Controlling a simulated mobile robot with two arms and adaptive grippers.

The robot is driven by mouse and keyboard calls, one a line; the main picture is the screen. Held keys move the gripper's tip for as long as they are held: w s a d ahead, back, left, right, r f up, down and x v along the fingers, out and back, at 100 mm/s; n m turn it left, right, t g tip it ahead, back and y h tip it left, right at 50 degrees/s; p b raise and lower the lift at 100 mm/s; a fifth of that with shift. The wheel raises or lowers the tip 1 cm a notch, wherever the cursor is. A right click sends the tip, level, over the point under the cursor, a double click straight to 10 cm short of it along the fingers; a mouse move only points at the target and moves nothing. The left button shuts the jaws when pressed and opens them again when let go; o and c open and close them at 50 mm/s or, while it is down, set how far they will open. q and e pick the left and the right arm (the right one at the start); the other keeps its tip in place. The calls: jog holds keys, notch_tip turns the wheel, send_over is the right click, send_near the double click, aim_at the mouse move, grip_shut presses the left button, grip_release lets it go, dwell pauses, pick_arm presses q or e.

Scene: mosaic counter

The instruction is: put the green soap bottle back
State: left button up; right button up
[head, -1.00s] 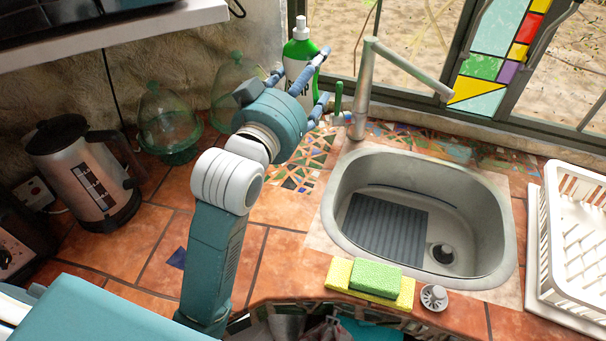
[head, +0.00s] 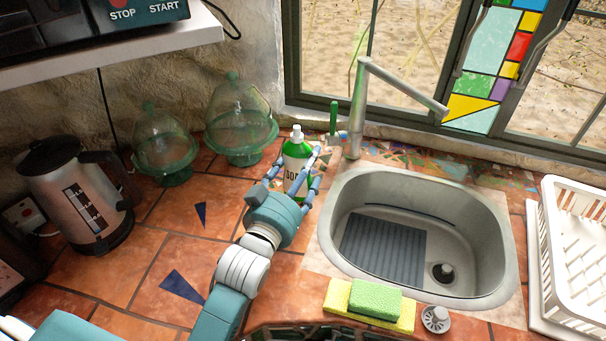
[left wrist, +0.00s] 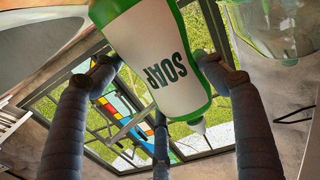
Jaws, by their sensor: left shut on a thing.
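The green soap bottle (head: 298,157) has a white pump top and a white label. It stands upright at the back of the counter, left of the tap. My left gripper (head: 297,184) is shut around its body from the front. In the left wrist view the bottle (left wrist: 165,60) fills the space between the gripper's fingers (left wrist: 160,105), with its SOAP label upside down. The bottle's base is hidden behind my gripper, so I cannot tell whether it touches the tiles. My right gripper is not in view.
The tap (head: 358,110) and a thin green object (head: 334,117) stand just right of the bottle. Two glass domes (head: 240,120) stand to its left, and a kettle (head: 75,195) further left. The sink (head: 330,235) is to the right. Tiles left of my arm are clear.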

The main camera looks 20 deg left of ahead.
pick_arm(q)
jog(key=shift+f, duration=0.8)
jog(key=shift+f, duration=0.1)
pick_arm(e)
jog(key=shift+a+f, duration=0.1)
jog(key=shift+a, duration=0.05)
pick_arm(q)
jog(key=o, duration=1.3)
jog(key=shift+f, duration=0.2)
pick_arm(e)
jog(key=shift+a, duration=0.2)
